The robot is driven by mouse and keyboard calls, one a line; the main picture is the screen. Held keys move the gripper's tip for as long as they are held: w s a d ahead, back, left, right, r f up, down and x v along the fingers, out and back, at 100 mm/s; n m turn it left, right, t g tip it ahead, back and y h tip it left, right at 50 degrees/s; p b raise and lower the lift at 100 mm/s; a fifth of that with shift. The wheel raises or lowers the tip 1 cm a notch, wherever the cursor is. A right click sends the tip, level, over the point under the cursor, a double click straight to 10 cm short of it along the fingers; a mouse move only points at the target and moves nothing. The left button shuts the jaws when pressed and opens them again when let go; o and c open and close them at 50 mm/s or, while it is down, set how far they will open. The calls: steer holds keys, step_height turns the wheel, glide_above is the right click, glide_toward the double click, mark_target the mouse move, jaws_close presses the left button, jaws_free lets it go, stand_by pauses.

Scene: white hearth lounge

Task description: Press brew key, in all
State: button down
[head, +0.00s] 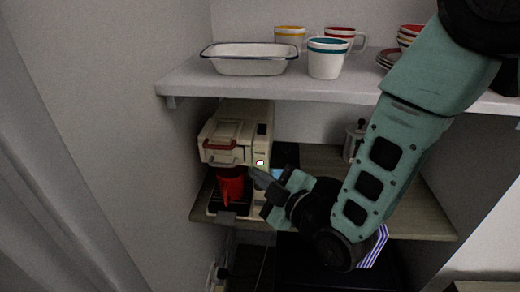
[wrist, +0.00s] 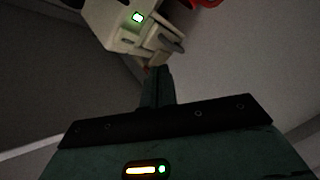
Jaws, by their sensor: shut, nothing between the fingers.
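A cream coffee machine (head: 222,130) stands on the lower shelf with a red cup (head: 231,185) under its head. A small lit key (head: 260,162), probably the brew key, glows pale on its front right side. The lit key shows green in the wrist view (wrist: 137,17), on the cream machine body (wrist: 112,22). My gripper (head: 254,173) is shut and empty, with its tips just below the lit key in the head view. The shut fingers also show in the wrist view (wrist: 157,72). I cannot tell whether the tips touch the machine.
An upper shelf (head: 180,84) above the machine holds a white enamel tray (head: 249,66) and several striped cups, one teal-rimmed (head: 327,64). A metal pot (head: 354,139) stands behind my arm on the lower shelf (head: 432,215). A wall closes the left side.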

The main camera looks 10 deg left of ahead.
mark_target(254, 154)
steer(key=shift+w+a, duration=0.1)
steer(key=shift+w, duration=1.95)
steer(key=shift+w+b, duration=0.15)
steer(key=shift+b, duration=0.3)
steer(key=shift+w, duration=0.3)
steer(key=shift+w+b, duration=0.35)
steer(key=shift+w, duration=0.05)
stand_by(0.7)
steer(key=shift+s, duration=0.15)
steer(key=shift+s+b, duration=0.45)
steer(key=shift+s, duration=0.25)
steer(key=shift+s, duration=0.1)
